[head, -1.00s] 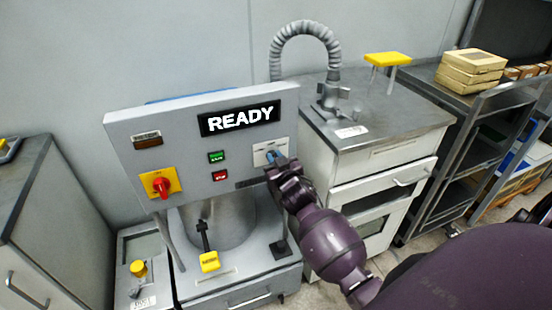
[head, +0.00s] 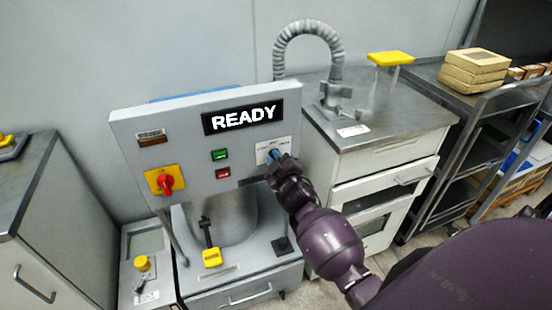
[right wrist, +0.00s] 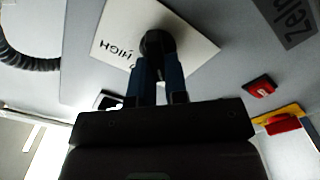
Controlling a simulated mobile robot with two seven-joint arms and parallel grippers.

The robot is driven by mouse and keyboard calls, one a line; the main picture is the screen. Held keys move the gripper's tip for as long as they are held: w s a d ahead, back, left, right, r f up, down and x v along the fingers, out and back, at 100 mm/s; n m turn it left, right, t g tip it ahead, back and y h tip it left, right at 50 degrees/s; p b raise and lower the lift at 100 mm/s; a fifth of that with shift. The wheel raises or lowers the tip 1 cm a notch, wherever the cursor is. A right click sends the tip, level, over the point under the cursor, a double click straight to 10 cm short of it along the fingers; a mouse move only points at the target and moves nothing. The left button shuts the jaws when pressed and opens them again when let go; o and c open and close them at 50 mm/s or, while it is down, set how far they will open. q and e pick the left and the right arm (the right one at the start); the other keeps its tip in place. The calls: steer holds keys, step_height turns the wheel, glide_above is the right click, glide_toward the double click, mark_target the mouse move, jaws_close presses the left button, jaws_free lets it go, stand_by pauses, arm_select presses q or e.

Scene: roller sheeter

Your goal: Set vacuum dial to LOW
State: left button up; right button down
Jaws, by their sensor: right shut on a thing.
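The vacuum dial is a dark round knob (right wrist: 158,44) on a white label plate (right wrist: 188,32) in the right wrist view. The word HIGH shows on the plate, upside down; the other markings are hidden. In the head view the plate (head: 266,148) is at the right of the grey machine's front panel. My right gripper (right wrist: 160,66) has its blue fingers shut on the knob. In the head view my right gripper (head: 276,157) covers the knob, so its pointer cannot be read. My left gripper is not in view.
The panel (head: 185,140) has a READY display (head: 243,117), a green button (head: 219,155), a red button (head: 223,173) and a red rotary switch (head: 165,182) nearby. A yellow-handled lever (head: 212,257) is below. A counter with a faucet (head: 335,95) stands at right.

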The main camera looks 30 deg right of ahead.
stand_by(0.4)
steer(key=c, duration=1.1)
jaws_free()
steer(key=shift+c, duration=0.2)
steer(key=v, duration=1)
steer(key=shift+s, duration=0.4)
